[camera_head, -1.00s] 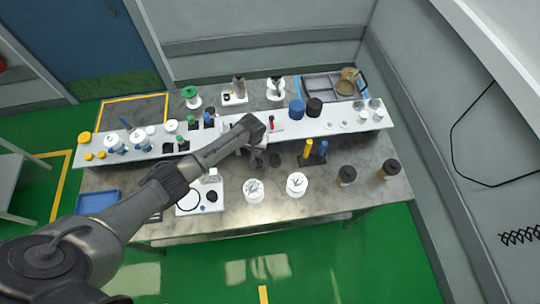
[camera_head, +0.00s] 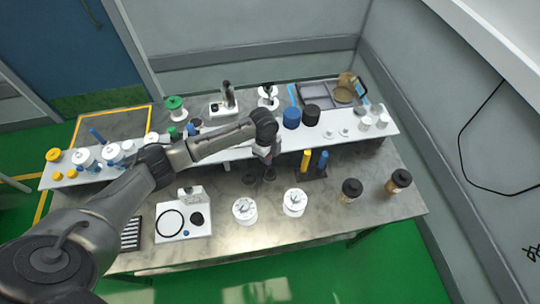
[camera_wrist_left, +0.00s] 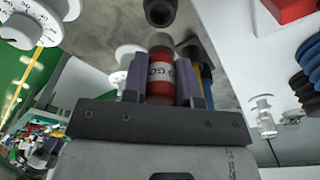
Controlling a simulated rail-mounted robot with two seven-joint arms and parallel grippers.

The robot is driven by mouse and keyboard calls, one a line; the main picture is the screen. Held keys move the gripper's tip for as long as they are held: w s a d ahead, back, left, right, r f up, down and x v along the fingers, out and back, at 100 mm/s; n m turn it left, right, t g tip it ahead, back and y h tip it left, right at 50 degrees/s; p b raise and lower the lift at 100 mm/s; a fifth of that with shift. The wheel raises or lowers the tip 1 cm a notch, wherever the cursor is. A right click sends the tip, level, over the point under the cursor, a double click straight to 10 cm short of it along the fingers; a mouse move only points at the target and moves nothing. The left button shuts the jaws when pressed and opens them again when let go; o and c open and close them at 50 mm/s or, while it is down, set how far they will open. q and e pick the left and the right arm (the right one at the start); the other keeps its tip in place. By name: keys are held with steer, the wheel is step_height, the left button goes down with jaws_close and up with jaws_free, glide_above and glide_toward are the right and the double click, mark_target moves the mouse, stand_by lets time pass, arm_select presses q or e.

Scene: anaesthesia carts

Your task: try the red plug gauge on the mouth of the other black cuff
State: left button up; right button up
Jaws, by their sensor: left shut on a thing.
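My left gripper (camera_head: 267,158) is over the front part of the bench, just above two small black cuffs. In the left wrist view its fingers (camera_wrist_left: 163,78) are shut on the red plug gauge (camera_wrist_left: 160,70), which has a white band lettered "GO". One black cuff (camera_wrist_left: 160,12) shows its round open mouth, apart from the gauge. In the head view the cuffs stand side by side, left cuff (camera_head: 249,178) and right cuff (camera_head: 269,174).
A yellow cylinder (camera_head: 306,160) and a blue cylinder (camera_head: 322,163) stand close right of the gripper. White dial-like discs (camera_head: 244,210) (camera_head: 294,202) stand in front. The white shelf (camera_head: 350,137) runs behind, with black and blue pots.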

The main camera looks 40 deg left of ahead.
arm_select(q)
steer(key=m, duration=0.1)
steer(key=m+b, duration=0.1)
steer(key=shift+d+f+m, duration=0.15)
steer(key=shift+d+m, duration=0.1)
steer(key=shift+m, duration=0.15)
steer(key=shift+d, duration=0.1)
arm_select(e)
steer(key=shift+f, duration=0.85)
steer(key=shift+d, duration=0.1)
steer(key=shift+r, duration=0.25)
arm_select(q)
steer(key=shift+p, duration=0.5)
steer(key=shift+f+b, duration=1.3)
steer(key=shift+f, duration=1.7)
arm_select(e)
steer(key=shift+f, duration=1.2)
steer(key=shift+r, duration=0.35)
